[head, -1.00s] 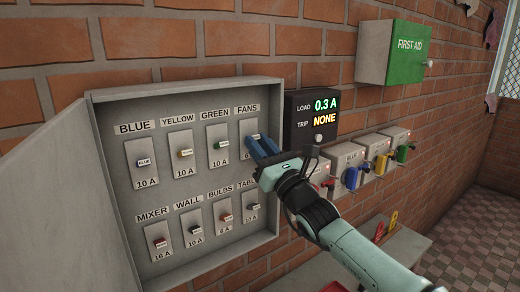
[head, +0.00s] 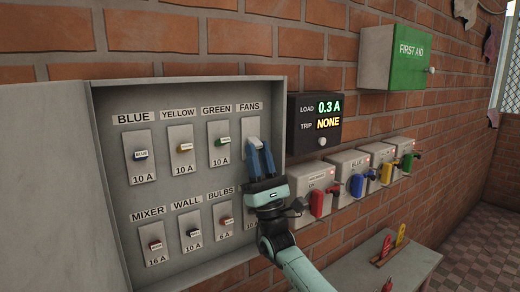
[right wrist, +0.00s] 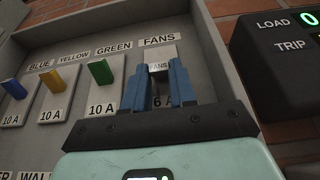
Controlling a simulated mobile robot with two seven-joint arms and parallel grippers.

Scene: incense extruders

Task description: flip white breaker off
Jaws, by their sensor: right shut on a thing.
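The open grey breaker box (head: 188,83) hangs on the brick wall with two rows of labelled breakers. The FANS breaker (head: 247,125) is at the right end of the top row, and its plate is pale. My right gripper (head: 257,146) reaches up to it from below, and its blue fingers cover most of its lower part. In the right wrist view the fingers (right wrist: 163,78) stand on either side of the white FANS lever (right wrist: 159,68) and are shut on it. The lever's exact tilt is hard to tell. My left gripper is out of view.
Blue (head: 141,154), yellow (head: 184,148) and green (head: 222,142) breakers sit left of FANS. My gripper hides the lower-right breaker. A black display (head: 313,122) right of the box reads LOAD 0.3 A, TRIP NONE. Coloured switch units (head: 349,160) line the wall further right.

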